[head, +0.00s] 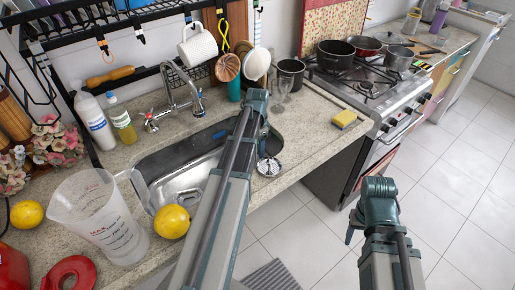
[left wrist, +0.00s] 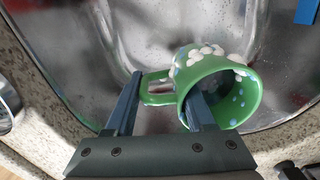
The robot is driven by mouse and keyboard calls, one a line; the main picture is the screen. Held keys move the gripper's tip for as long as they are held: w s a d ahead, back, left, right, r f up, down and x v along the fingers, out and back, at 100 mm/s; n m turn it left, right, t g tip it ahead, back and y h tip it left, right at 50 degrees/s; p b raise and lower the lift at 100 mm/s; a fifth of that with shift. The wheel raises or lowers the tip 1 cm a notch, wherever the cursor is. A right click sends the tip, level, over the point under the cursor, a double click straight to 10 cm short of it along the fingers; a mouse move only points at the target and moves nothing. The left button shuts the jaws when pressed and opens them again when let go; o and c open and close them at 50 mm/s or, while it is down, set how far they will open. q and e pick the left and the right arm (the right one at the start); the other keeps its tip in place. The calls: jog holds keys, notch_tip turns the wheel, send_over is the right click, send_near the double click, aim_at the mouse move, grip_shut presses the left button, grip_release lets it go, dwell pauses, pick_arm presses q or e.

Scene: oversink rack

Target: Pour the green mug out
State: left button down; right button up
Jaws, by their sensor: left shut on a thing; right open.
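The green mug (left wrist: 215,88) with white and blue raised dots shows in the left wrist view. It is tipped on its side over the metal sink (left wrist: 75,50), with its mouth facing the lower right of that view; the visible inside looks empty. My left gripper (left wrist: 163,92) is shut on the mug's handle, one finger passing into the mug's mouth side. In the head view my left arm covers part of the sink (head: 178,188), and the mug is hidden there. My right gripper (head: 376,192) is open and empty, over the floor right of the counter.
A measuring jug (head: 105,225) and lemon (head: 172,222) stand at the sink's left front. The faucet (head: 185,85) rises behind the sink. A glass (head: 282,85) and dark cup (head: 291,72) stand behind my left arm. A sponge (head: 346,119) lies on the right counter.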

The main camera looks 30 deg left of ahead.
pick_arm(q)
notch_tip(320, 180, up, 4)
jog(key=shift+f+p, duration=0.25)
jog(key=shift+p, duration=0.85)
pick_arm(e)
notch_tip(320, 180, up, 3)
jog(key=shift+r, duration=0.2)
pick_arm(q)
jog(key=shift+r, duration=0.1)
pick_arm(e)
jog(key=shift+r, duration=0.15)
jog(key=shift+c, duration=0.4)
